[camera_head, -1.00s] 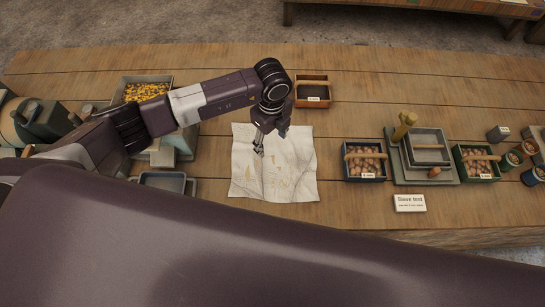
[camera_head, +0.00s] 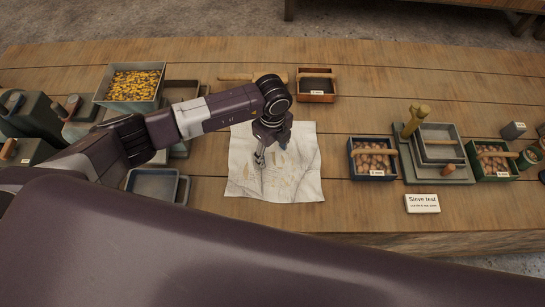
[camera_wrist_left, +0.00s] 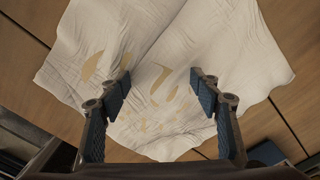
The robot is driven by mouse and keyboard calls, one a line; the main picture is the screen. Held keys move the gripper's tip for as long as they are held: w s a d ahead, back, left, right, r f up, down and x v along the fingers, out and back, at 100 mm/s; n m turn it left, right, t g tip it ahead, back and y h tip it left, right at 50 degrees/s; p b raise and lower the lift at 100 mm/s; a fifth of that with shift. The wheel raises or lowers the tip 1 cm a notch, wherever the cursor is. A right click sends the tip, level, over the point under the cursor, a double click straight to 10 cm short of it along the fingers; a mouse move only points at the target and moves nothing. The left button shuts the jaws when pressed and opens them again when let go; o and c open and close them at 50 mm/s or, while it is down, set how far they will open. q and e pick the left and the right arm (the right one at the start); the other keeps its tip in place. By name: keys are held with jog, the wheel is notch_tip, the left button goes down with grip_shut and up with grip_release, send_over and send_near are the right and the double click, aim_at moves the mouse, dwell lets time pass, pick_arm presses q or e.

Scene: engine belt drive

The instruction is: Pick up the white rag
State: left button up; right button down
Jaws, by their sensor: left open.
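The white rag (camera_head: 300,180) lies spread on the wooden table, roughly square, creased, with tan stains near its middle. It also fills much of the left wrist view (camera_wrist_left: 220,50). My left gripper (camera_head: 265,158) is over the left-middle part of the rag in the head view. In the left wrist view its two blue-padded fingers (camera_wrist_left: 160,88) are apart with nothing between them but the rag's surface beyond. I cannot tell how high the fingertips are above the cloth. My right gripper is not in view.
A bin of yellow pieces (camera_head: 135,85) and a grey tray (camera_head: 155,185) stand left of the rag. A small wooden box (camera_head: 317,86) is behind it. A nut-filled box (camera_head: 372,158), a sieve stand (camera_head: 437,150) and a "Sieve test" card (camera_head: 422,203) are to the right.

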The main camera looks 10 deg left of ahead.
pick_arm(q)
jog(key=shift+f, duration=0.15)
jog(key=shift+s, duration=0.15)
jog(key=c, duration=0.6)
jog(key=shift+f, duration=0.1)
grip_shut()
notch_tip(320, 180, up, 12)
jog(key=p, duration=0.9)
jog(key=shift+r, duration=0.2)
